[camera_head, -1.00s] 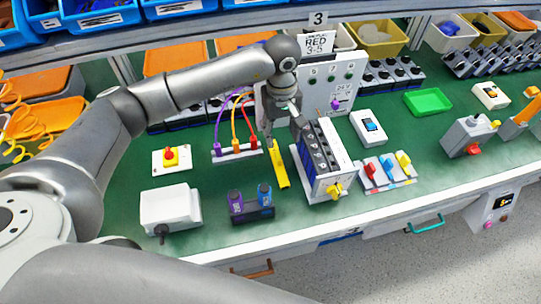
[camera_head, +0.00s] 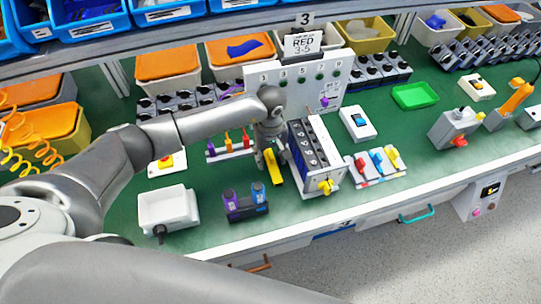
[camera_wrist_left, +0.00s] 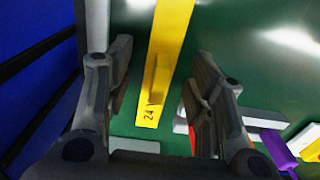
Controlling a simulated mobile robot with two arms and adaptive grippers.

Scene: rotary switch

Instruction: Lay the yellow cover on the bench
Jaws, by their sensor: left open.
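The yellow cover (camera_head: 275,176) is a flat strip on the green bench (camera_head: 210,225), left of the tall grey-blue switch box (camera_head: 318,158). In the left wrist view the cover (camera_wrist_left: 175,25) has a raised ridge along its middle and a dark "24" near its lower end. My left gripper (camera_head: 268,158) is over the cover, hiding its far part in the head view. The gripper (camera_wrist_left: 163,65) is open, its fingers on either side of the cover and its ridge, with green showing between. Contact cannot be told. My right gripper is out of view.
The switch box stands close on the right, with a yellow knob (camera_head: 325,186). A terminal strip (camera_head: 230,146) with coloured plugs is behind left. A dark block with purple and blue parts (camera_head: 246,206) is in front left. A green tray (camera_head: 416,96) lies farther right.

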